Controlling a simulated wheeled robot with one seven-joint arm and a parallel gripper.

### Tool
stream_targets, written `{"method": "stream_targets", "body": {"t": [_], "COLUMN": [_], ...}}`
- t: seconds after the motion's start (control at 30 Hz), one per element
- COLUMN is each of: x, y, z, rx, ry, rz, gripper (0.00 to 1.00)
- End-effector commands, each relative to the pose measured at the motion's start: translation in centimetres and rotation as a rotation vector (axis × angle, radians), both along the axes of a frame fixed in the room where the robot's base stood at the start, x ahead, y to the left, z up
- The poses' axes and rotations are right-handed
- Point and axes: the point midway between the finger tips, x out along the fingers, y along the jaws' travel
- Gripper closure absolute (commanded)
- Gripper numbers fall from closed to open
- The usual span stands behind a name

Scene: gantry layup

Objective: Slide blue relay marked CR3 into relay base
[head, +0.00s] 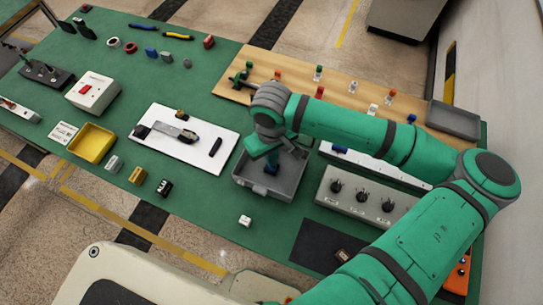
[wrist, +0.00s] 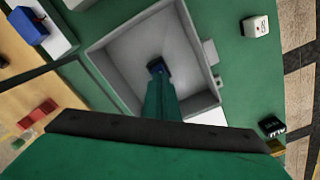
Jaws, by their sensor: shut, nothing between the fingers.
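Another blue block (head: 340,149) sits on a white strip (head: 375,165) right of the bin, and shows at the wrist view's upper left (wrist: 28,26). No CR3 marking is readable, so I cannot tell which blue block is the named relay. The strip may be the relay base; my arm hides part of it. My gripper points down into the bin, shut and holding nothing.
The grey bin (head: 284,190) has raised walls around my gripper. A grey box with black knobs (head: 352,202) stands to its right. A white board (head: 190,150) with tools lies left. A white block (head: 245,220) stands in front, with clear green table around it.

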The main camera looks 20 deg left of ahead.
Motion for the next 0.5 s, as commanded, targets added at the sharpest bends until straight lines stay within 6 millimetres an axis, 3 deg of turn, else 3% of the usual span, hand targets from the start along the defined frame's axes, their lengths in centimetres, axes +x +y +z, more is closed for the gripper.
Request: {"method": "stream_targets", "body": {"t": [0.2,0.5], "x": [0.0,0.0], "y": [0.0,0.0], "z": [0.2,2.5], "rx": [-0.001,0.0], "ry": [0.0,0.0], "rz": [-0.001,-0.001], "gripper": [1.0,1.0]}}
